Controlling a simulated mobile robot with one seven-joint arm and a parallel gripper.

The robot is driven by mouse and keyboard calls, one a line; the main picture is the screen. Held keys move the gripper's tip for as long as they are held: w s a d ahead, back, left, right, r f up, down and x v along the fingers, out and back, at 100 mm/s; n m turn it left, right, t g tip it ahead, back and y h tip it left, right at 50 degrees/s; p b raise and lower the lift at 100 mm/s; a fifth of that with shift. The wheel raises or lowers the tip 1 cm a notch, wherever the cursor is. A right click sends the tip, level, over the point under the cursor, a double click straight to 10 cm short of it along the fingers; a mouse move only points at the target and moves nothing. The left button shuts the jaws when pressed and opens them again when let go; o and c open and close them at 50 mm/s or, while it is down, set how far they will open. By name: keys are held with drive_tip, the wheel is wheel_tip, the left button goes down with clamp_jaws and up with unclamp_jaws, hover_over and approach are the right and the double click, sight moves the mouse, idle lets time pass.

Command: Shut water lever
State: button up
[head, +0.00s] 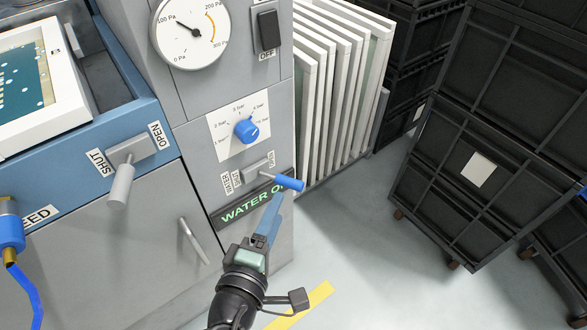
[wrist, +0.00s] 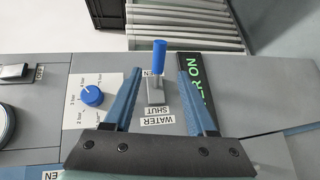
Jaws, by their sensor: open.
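The water lever (head: 290,183) has a blue handle on a grey base plate and leans toward the right, toward its OPEN label. It also shows in the wrist view (wrist: 159,57), where its tip points up, away from the WATER SHUT label (wrist: 158,115). Below it in the head view, the sign (head: 250,205) glows green and reads WATER ON, partly hidden. My gripper (head: 274,200) is open just below the lever. In the wrist view its two blue fingers (wrist: 158,68) stand on either side of the lever, apart from it, with nothing held.
A blue pressure knob (head: 246,131) sits above the lever, under a round gauge (head: 190,30). A second lever (head: 121,185) with SHUT and OPEN labels is at the left. White frames (head: 330,80) stand to the right; black crates (head: 480,130) stand farther right.

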sight(282, 181)
drive_tip(key=b+x, duration=0.3)
drive_tip(key=x, duration=0.9)
drive_tip(key=shift+w+d, duration=0.1)
clamp_jaws()
idle(1.0)
